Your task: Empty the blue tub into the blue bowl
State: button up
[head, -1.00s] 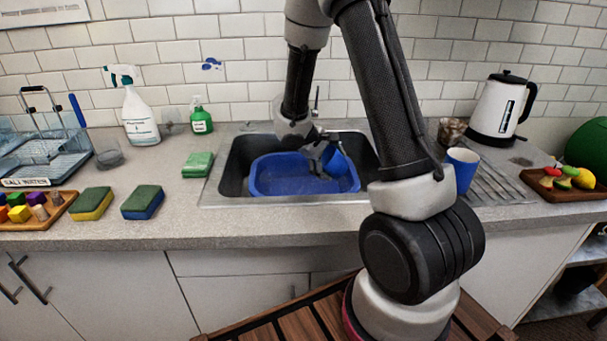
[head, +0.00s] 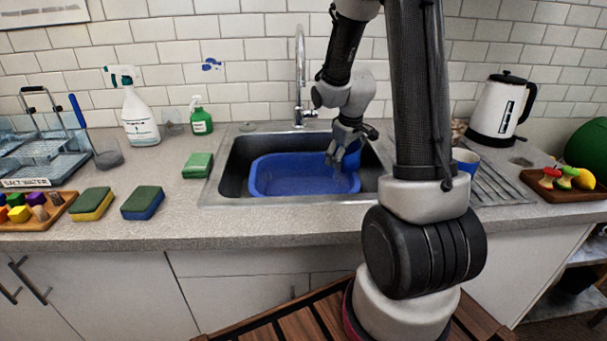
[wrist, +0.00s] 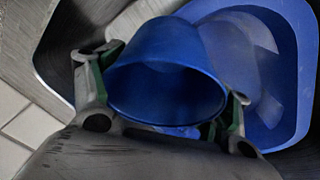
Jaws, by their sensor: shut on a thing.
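My gripper (head: 350,138) is shut on a small blue cup-like tub (head: 352,159). It holds the tub over the right end of a wide blue basin (head: 262,180), the only bowl-like blue vessel I see, which sits in the sink. In the wrist view the tub (wrist: 165,75) is between the two fingers (wrist: 170,100), with its round mouth facing the camera. Its inside looks dark, and I see no contents clearly. The basin (wrist: 306,75) lies beyond it at the upper right. A blurred round blue shape (wrist: 240,60) shows in the basin; I cannot tell what it is.
Another blue cup (head: 466,160) stands right of the sink, partly behind my arm. The tap (head: 299,80) rises behind the sink. Sponges (head: 142,202), a spray bottle (head: 139,115) and a block tray (head: 62,208) are left. A kettle (head: 497,105) and food tray (head: 590,196) are right.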

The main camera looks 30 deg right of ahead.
jog(key=shift+s+d+r+t+y, duration=0.15)
jog(key=shift+d+r+t+y, duration=0.15)
jog(key=shift+y, duration=0.3)
jog(key=shift+s+d+r+t+y, duration=0.15)
jog(key=shift+d+y, duration=0.25)
jog(key=shift+y, duration=0.2)
dwell(0.4)
